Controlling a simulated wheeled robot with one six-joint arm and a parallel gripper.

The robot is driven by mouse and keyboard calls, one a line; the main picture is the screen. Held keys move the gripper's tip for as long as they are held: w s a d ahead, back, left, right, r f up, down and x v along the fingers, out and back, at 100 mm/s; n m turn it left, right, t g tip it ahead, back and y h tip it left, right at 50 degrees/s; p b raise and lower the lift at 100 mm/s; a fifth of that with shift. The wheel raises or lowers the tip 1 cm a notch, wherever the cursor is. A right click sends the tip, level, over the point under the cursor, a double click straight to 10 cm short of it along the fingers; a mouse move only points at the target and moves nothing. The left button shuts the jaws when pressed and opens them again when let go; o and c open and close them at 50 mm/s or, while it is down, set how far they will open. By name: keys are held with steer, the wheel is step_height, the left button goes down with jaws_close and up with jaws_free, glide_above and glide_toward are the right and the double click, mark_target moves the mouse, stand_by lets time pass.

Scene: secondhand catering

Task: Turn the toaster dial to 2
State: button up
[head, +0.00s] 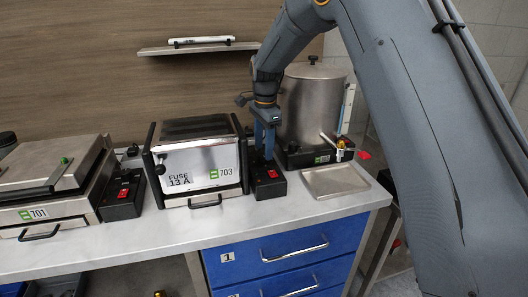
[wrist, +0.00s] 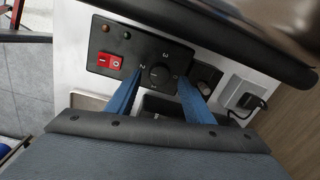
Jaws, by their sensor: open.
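The toaster (head: 203,155) is a silver box with black side frames, a slotted top and a 703 label, standing on the counter. A black control box (head: 268,184) with a red switch stands at its right side. In the wrist view the black panel (wrist: 118,42) carries the round dark dial (wrist: 159,74) with white numbers around it. The dial's pointer is too small to read surely. My gripper (wrist: 160,77) is open, its blue fingertips on either side of the dial; contact cannot be told. In the head view my gripper (head: 265,146) points down over the control box, hiding the dial.
A metal urn (head: 312,105) stands close behind right of my gripper, with a shallow tray (head: 334,181) in front. Another appliance labelled 701 (head: 50,180) is at left. A wall shelf (head: 199,49) is above. The counter's front strip (head: 150,235) is clear.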

step_height(320, 180, up, 6)
steer(key=shift+s+f+b, duration=0.1)
steer(key=shift+s+b, duration=0.05)
steer(key=shift+b, duration=0.55)
steer(key=s+d+f+n, duration=0.3)
steer(key=s+d, duration=0.3)
steer(key=s, duration=0.5)
steer(key=s+d+f+n, duration=0.4)
steer(key=s+d, duration=0.3)
steer(key=s, duration=0.3)
steer(key=s+d+f+n, duration=0.3)
steer(key=s+d+n, duration=0.2)
steer(key=s, duration=0.6)
steer(key=shift+s+d+f+n+t, duration=0.3)
steer(key=shift+d+f, duration=0.05)
steer(key=shift+d, duration=0.75)
